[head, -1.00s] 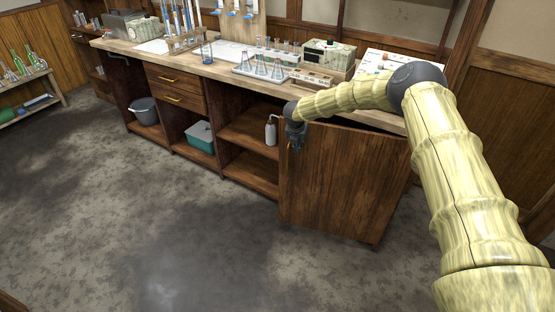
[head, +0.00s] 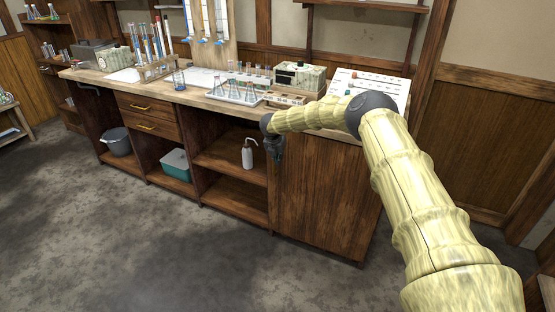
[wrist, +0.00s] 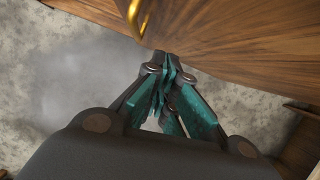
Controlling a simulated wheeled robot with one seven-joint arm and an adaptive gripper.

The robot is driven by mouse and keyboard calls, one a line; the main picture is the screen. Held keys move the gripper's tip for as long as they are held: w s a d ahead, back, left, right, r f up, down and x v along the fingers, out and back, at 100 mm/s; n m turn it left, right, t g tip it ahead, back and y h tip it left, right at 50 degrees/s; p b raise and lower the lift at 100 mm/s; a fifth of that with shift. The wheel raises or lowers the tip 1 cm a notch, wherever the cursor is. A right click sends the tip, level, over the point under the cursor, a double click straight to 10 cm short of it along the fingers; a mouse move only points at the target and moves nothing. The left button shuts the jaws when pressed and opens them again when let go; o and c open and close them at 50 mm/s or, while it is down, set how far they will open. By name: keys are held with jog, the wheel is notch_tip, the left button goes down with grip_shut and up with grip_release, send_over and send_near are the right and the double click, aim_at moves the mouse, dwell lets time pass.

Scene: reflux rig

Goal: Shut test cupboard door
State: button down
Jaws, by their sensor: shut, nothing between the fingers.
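The test cupboard door (head: 325,195) is the brown wooden panel at the right end of the bench in the head view. Its lower edge runs nearly in line with the cupboard front; I cannot tell whether a small gap is left. My gripper (head: 277,158) is at the door's upper left edge. In the wrist view my gripper (wrist: 166,66) is shut and empty, its tips at the edge of the wooden door (wrist: 240,35); contact is not clear. A brass handle (wrist: 134,18) shows just beyond the tips. The handle is not clear in the head view.
A white bottle (head: 247,154) stands on the open shelf left of the door. A teal bin (head: 175,163) and a grey bucket (head: 118,142) sit further left. Glassware and a rack crowd the bench top (head: 205,97). The grey floor (head: 170,250) in front is clear.

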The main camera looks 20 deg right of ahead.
jog(key=s+a+r, duration=0.5)
jog(key=r, duration=0.4)
jog(key=shift+s+a, duration=0.2)
jog(key=shift+a, duration=0.05)
jog(key=shift+r, duration=0.1)
dwell(0.7)
jog(key=s+a+f+n+t+h+p, duration=0.1)
jog(key=s+a+f+n, duration=0.3)
jog(key=s+f+n, duration=0.9)
jog(key=s+a+f+n+t, duration=0.1)
jog(key=s+a+f+n, duration=0.3)
jog(key=s+f+n, duration=0.9)
jog(key=s+n+g+y, duration=0.2)
jog(key=s+n, duration=0.6)
jog(key=s, duration=1.3)
jog(key=s+r+n+g+y+p, duration=0.1)
jog(key=s+n, duration=0.8)
jog(key=s, duration=1.3)
jog(key=shift+r+g+y, duration=0.25)
jog(key=shift+g+y, duration=0.25)
jog(key=shift+g, duration=0.7)
